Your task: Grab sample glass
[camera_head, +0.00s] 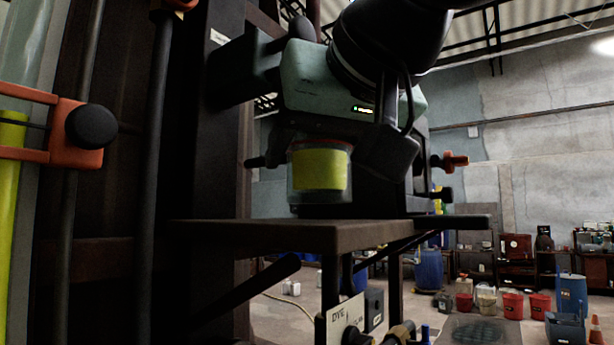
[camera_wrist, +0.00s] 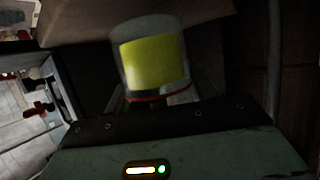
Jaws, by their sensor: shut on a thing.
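The sample glass (camera_head: 320,170) is a clear jar with a yellow-green content or band and a thin red ring near its top. It stands upright in the head view, just above or on the dark shelf (camera_head: 330,234); I cannot tell if it touches. My gripper (camera_head: 322,142) comes down from above, its grey-green body over the glass. In the wrist view the glass (camera_wrist: 153,62) sits centred in front of my gripper (camera_wrist: 158,98), with dark fingers at both sides of its red-ringed end. The jaws are shut on it. The fingertips are mostly hidden in shadow.
A dark steel column and pipes stand close on the left, with an orange clamp with a black knob (camera_head: 90,127). A dark box-like unit stands behind the glass, near an orange valve handle (camera_head: 452,161). Red buckets (camera_head: 512,304) and blue drums stand on the far floor.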

